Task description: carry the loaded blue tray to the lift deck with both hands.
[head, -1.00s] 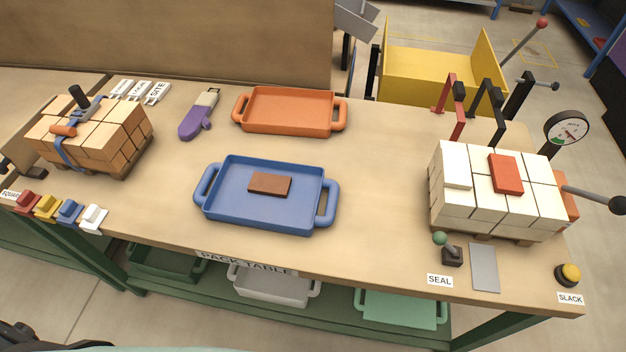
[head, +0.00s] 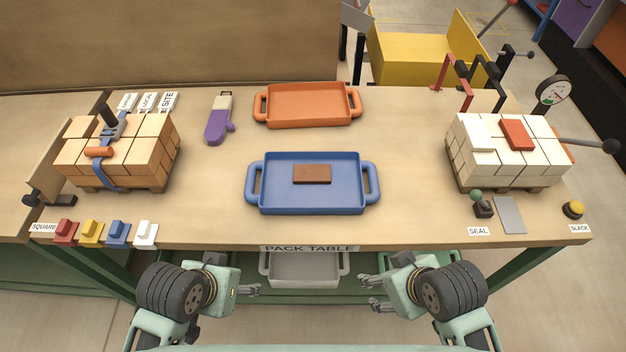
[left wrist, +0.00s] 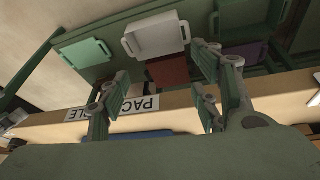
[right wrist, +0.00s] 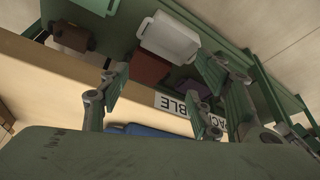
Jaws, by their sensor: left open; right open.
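The blue tray (head: 312,206) lies flat on the pack table, with a handle at its left and right ends. A flat brown brick (head: 312,174) lies inside it. My left gripper (head: 256,290) is open and empty in front of the table's front edge, left of the tray's middle. My right gripper (head: 366,292) is open and empty at the same height to the right. Neither touches the tray. A sliver of blue shows beyond the table edge in the left wrist view (left wrist: 140,134) and the right wrist view (right wrist: 140,129). I cannot make out the lift deck for certain.
An orange tray (head: 308,121) lies behind the blue one. Brick stacks stand left (head: 140,155) and right (head: 500,160). A purple mitt-like item (head: 217,125) lies behind left. Coloured blocks (head: 118,233) line the front left edge. A yellow cart-like platform (head: 415,62) stands behind the table.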

